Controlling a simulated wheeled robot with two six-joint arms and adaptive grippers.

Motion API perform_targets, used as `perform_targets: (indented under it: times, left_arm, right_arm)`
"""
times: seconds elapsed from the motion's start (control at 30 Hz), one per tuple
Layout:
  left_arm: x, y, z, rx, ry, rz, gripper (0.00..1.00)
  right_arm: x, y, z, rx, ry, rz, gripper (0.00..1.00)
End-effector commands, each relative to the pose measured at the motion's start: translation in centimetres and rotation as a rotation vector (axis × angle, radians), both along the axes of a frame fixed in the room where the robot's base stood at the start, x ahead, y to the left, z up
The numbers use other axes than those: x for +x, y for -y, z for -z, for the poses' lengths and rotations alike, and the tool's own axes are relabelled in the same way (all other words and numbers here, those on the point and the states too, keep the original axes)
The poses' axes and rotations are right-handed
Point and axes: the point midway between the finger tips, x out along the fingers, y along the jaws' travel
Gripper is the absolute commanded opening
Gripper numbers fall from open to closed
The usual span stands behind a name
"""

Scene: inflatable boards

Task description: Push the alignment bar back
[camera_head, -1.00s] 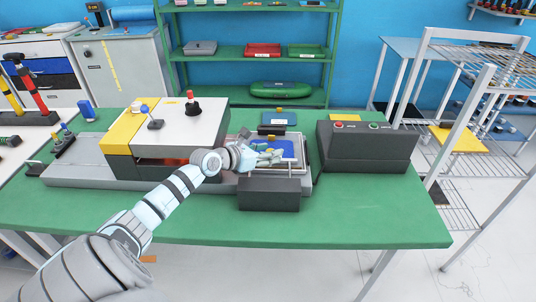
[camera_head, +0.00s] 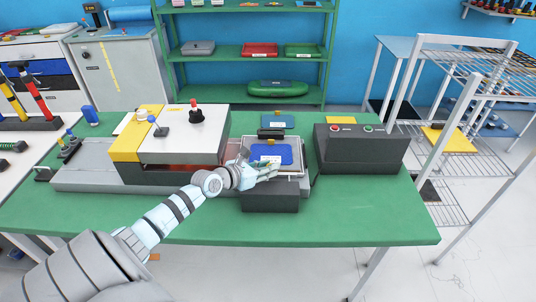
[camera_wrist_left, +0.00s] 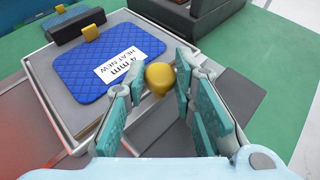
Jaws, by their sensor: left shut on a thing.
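A dark bar (camera_head: 271,133), which seems to be the alignment bar, lies across the back of a metal-framed tray (camera_head: 300,160). It also shows in the left wrist view (camera_wrist_left: 73,24). A blue quilted board (camera_head: 272,153) with a white label lies flat in the tray, in front of the bar. My left gripper (camera_head: 274,171) is at the tray's near side, with its teal fingers (camera_wrist_left: 160,92) around a yellow knob (camera_wrist_left: 159,76). What the knob is fixed to is hidden. My right gripper is in neither view.
A grey and yellow machine (camera_head: 185,135) stands left of the tray. A dark control box (camera_head: 360,148) with red and green buttons stands to its right. The green table (camera_head: 370,215) is clear at the front right. A metal rack (camera_head: 455,120) stands beyond the table's right side.

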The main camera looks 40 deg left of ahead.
Motion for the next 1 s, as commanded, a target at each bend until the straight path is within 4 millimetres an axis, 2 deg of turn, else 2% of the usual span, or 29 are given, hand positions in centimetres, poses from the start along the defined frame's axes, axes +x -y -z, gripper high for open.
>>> perform_targets:
  times: [0.27,0.3,0.4,0.73,1.0]
  left_arm:
    - [0.5,0.8,0.3,0.001,-0.001,0.014,0.0]
    - [0.5,0.9,0.3,0.0,-0.001,0.015,0.3]
    - [0.6,0.9,0.2,0.0,-0.001,0.016,0.43]
    - [0.1,0.7,0.1,0.004,-0.002,0.015,0.43]
    - [-4.8,-0.1,-1.9,0.012,-0.004,0.016,0.43]
  right_arm:
    - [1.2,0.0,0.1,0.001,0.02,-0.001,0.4]
    - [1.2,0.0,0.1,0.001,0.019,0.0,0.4]
    - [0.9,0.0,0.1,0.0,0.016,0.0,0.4]
    - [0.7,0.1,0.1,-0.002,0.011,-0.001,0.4]
    - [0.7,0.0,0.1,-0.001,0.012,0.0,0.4]
